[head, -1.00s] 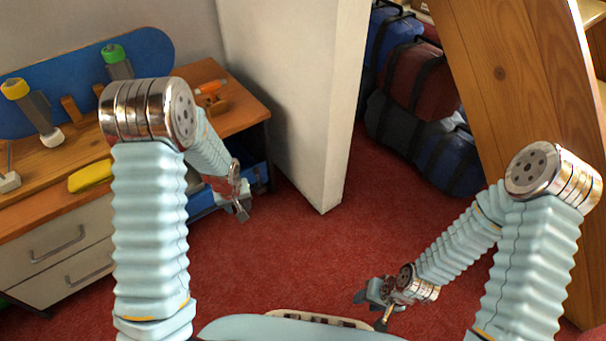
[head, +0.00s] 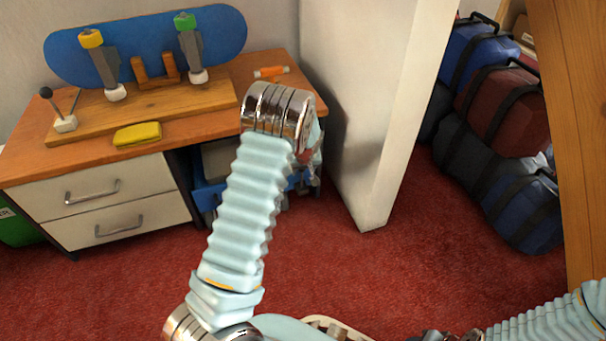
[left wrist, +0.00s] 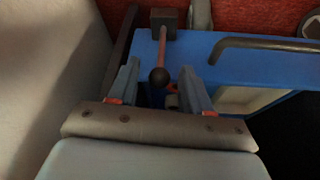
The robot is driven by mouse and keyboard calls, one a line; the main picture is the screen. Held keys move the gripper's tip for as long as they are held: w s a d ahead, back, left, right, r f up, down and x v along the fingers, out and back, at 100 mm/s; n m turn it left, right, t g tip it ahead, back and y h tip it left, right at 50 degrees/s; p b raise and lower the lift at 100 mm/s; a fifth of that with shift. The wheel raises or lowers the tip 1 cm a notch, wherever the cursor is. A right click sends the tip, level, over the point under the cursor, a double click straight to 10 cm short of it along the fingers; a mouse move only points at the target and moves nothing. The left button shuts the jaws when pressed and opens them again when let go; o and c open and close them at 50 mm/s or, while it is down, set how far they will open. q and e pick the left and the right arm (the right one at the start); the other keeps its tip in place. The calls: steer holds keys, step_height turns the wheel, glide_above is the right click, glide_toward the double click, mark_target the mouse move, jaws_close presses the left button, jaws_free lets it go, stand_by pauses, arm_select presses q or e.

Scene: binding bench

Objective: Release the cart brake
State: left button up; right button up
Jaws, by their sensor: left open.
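The blue cart (head: 206,197) stands under the bench's right side in the head view, partly behind my left arm. Its blue top (left wrist: 215,55) shows in the left wrist view. A lever with a dark ball knob (left wrist: 159,77) and a reddish rod (left wrist: 163,48) rises from a dark block (left wrist: 164,20) at the cart's edge. My left gripper (left wrist: 160,70) is open, one finger on each side of the knob; contact cannot be told. In the head view its fingers are hidden behind the arm. My right gripper (head: 438,335) is barely in view at the bottom edge.
The wooden bench (head: 25,150) holds a blue skateboard deck (head: 145,45), a yellow block (head: 137,134), an orange tool (head: 271,72) and another black-knobbed lever (head: 65,122). A white panel (head: 365,100) stands close to the right of the cart. Bags (head: 500,115) lie beyond it. Red floor is open in front.

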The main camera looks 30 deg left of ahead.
arm_select(q)
steer(key=shift+x, duration=1.1)
steer(key=shift+c, duration=0.2)
jaws_close()
